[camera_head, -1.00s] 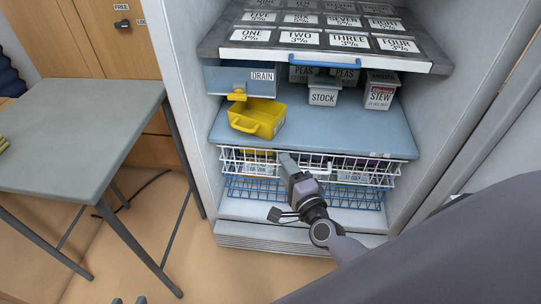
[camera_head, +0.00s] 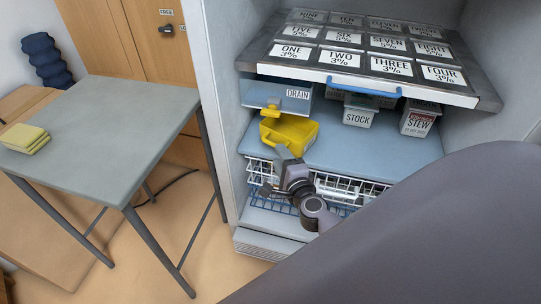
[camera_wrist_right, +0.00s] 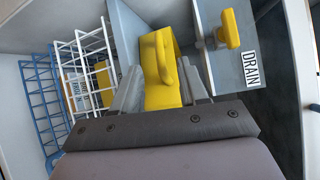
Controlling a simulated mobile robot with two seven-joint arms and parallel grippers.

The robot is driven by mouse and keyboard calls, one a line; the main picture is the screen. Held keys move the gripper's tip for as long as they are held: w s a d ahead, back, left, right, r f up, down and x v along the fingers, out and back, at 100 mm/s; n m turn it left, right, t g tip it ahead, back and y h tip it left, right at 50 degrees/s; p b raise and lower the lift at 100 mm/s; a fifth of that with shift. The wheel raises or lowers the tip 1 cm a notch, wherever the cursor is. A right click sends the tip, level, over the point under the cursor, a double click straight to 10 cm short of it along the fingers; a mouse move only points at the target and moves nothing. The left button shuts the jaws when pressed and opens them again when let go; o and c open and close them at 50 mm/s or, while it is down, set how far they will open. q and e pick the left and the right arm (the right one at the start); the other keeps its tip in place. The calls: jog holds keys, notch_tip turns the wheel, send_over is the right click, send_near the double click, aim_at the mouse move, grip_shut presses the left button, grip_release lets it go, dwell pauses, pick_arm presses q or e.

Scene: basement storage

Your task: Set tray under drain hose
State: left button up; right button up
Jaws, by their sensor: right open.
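A yellow tray (camera_head: 298,133) with a loop handle sits on the blue freezer shelf, below and slightly right of the yellow drain spout (camera_head: 271,106) on the panel marked DRAIN (camera_head: 297,94). My right gripper (camera_head: 284,152) is at the tray's near side, over the front edge of the shelf. In the right wrist view the open fingers (camera_wrist_right: 163,78) flank the yellow tray (camera_wrist_right: 160,97), its handle (camera_wrist_right: 165,60) rising between them. I cannot tell whether they touch it. The spout (camera_wrist_right: 229,28) also shows there, right of the tray. My left gripper is out of view.
Labelled tubs, STOCK (camera_head: 358,110) and STEW (camera_head: 418,118), stand right of the tray. A wire basket (camera_head: 345,188) is below. A grey table (camera_head: 100,125) with yellow sponges or cloths (camera_head: 24,138) stands left.

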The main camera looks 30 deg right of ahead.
aim_at(272, 144)
jog(key=shift+w, duration=0.15)
jog(key=b+x, duration=0.2)
jog(key=x, duration=0.3)
jog(key=shift+w+d+f, duration=0.15)
jog(key=shift+w+f, duration=0.05)
jog(key=shift+w, duration=0.15)
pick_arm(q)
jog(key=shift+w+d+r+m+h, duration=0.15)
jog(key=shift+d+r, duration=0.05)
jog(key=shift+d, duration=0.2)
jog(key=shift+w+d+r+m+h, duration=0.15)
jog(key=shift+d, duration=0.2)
pick_arm(e)
jog(key=shift+w+d, duration=0.15)
jog(key=shift+w, duration=0.45)
grip_shut()
